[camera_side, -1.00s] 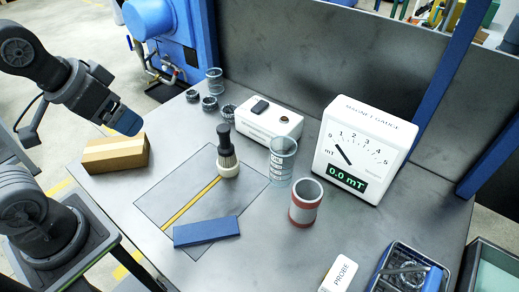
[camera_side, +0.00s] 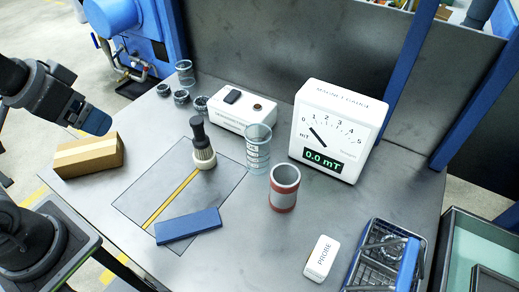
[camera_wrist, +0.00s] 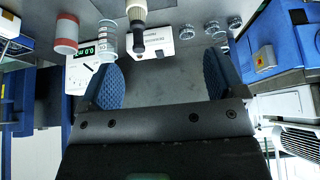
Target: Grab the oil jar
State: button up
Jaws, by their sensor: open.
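A clear glass jar (camera_side: 258,150) with pale markings stands upright on the grey bench, near its middle. I take it as the oil jar, though its lettering is too small to read. In the wrist view the clear jar (camera_wrist: 107,40) shows at upper left, past my left finger. My gripper (camera_side: 97,120) is at the left, above the bench's left side and well apart from the jar. In the wrist view my gripper (camera_wrist: 163,62) has its blue pads wide apart, with nothing between them.
A red-and-grey cylinder (camera_side: 284,188) stands just right of the jar. Behind are a white box (camera_side: 243,118) and the magnet gauge (camera_side: 335,130). A probe (camera_side: 321,257) and basket (camera_side: 385,255) are front right.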

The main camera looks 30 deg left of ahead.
jog(key=shift+r, duration=0.1)
jog(key=w+d+r+m+g, duration=0.2)
jog(key=w+d+r+m, duration=0.1)
jog(key=w+m, duration=0.35)
jog(key=m+g, duration=0.4)
jog(key=m, duration=1.1)
send_near(256, 126)
jog(key=s+d, duration=0.2)
jog(key=s, duration=0.1)
jog(key=f, duration=0.7)
jog(key=shift+w+a+f, duration=0.15)
jog(key=shift+a+f, duration=0.05)
jog(key=shift+a, duration=0.05)
jog(key=shift+w+f, duration=0.15)
jog(key=shift+f, duration=1.15)
jog(key=shift+w+f, duration=0.15)
jog(key=shift+f, duration=1.15)
jog(key=c, duration=1)
